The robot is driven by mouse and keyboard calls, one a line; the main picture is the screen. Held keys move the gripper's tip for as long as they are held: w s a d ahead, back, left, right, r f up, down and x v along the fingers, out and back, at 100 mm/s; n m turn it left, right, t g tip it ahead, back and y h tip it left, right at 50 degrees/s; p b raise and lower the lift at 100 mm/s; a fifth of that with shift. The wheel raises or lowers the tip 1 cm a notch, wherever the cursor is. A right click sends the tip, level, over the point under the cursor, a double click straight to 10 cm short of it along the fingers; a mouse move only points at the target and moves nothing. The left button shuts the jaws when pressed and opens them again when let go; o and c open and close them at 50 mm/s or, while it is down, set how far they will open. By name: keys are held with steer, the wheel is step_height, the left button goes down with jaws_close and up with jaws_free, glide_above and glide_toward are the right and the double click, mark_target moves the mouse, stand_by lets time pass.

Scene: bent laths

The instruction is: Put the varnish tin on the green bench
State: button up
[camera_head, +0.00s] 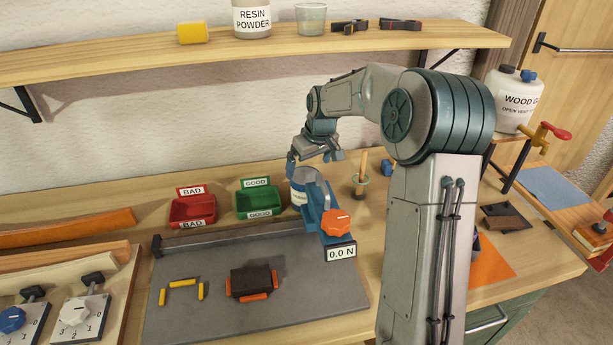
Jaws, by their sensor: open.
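A pale cylindrical tin (299,196) with a bluish band stands on the bench, partly hidden behind a blue device. Its label is too small to read, so I cannot confirm it is the varnish tin. My gripper (313,162) is open just above the tin, fingers pointing down; I cannot tell whether they reach around its rim. A wooden worktop (349,257) has a green front (514,330) with a metal handle at the lower right. No other green bench shows.
The blue device with an orange knob (336,222) and a "0.0 N" display (341,253) stands close in front. Red (193,210) and green (259,200) bins are to the left. A grey mat (205,320) lies in front; a shelf (130,68) runs above.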

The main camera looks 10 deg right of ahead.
steer(key=v, duration=0.3)
steer(key=shift+s+r, duration=0.1)
steer(key=shift+r, duration=0.2)
steer(key=shift+s+r, duration=0.25)
steer(key=shift+m+h, duration=0.5)
steer(key=shift+h, duration=0.1)
steer(key=s+r, duration=0.1)
steer(key=s, duration=0.2)
steer(key=s+a+r, duration=0.1)
steer(key=s, duration=0.2)
steer(key=s+a+r, duration=0.1)
steer(key=s, duration=0.3)
steer(key=shift+m, duration=0.5)
steer(key=s, duration=0.7)
steer(key=shift+s+r, duration=0.15)
steer(key=shift+r, duration=0.15)
steer(key=s+f+m, duration=0.2)
steer(key=s+f, duration=0.1)
steer(key=s, duration=1.3)
steer(key=shift+m, duration=0.3)
